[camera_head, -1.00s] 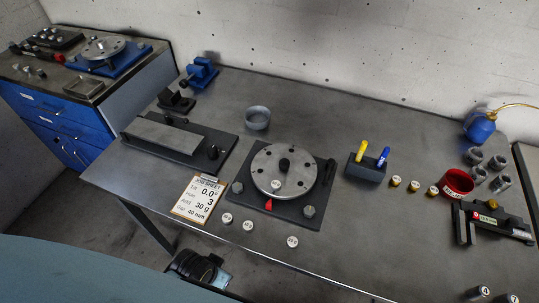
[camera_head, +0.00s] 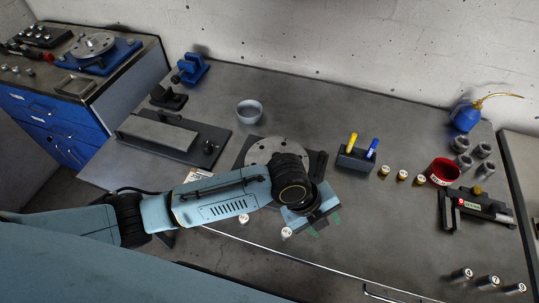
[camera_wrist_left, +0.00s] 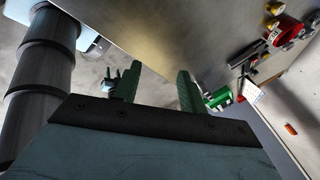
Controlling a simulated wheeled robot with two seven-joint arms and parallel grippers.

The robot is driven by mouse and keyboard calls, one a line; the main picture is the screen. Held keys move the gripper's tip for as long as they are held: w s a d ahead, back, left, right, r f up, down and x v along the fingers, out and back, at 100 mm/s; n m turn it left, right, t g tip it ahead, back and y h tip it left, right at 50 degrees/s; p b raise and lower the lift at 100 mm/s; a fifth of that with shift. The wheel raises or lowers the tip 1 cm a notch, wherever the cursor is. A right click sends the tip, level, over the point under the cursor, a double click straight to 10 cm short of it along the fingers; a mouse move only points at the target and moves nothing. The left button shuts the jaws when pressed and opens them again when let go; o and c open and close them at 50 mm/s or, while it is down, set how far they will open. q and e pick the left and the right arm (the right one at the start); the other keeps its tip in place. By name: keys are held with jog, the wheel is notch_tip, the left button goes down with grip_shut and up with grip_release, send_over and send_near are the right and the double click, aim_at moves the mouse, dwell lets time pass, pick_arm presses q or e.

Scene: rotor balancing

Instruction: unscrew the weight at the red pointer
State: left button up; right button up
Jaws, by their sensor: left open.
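The grey rotor disc (camera_head: 270,149) sits on its dark base plate at the middle of the table, and only its far part shows. The red pointer and any weight beside it are hidden behind my left arm. My left gripper (camera_head: 324,227) is at the table's front edge, to the right of and nearer than the disc. Its two green fingertips are apart with nothing between them. They also stand apart in the left wrist view (camera_wrist_left: 157,88). My right gripper is not in view.
Loose white-topped weights (camera_head: 286,232) lie near the front edge. A grey bowl (camera_head: 249,111) stands behind the disc.

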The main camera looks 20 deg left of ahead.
pick_arm(q)
jog(key=w+a+m+y, duration=0.2)
jog(key=w+a+m, duration=0.2)
jog(key=a, duration=0.1)
jog(key=w+a+r+m+y, duration=0.1)
jog(key=w+a+m, duration=0.3)
jog(key=a+m, duration=0.1)
jog(key=w+a+m+y, duration=0.2)
jog(key=w+a+m, duration=0.2)
jog(key=a, duration=0.2)
jog(key=shift+w+a+r+m+g+y, duration=0.15)
jog(key=shift+w+r+m+g+y, duration=0.1)
jog(key=shift+r+m+g+y, duration=0.1)
jog(key=shift+w+a+f, duration=0.1)
jog(key=shift+a, duration=0.05)
notch_tip(320, 180, down, 7)
jog(key=b, duration=0.5)
jog(key=shift+r, duration=0.2)
jog(key=shift+f+b, duration=0.45)
jog(key=shift+f, duration=0.15)
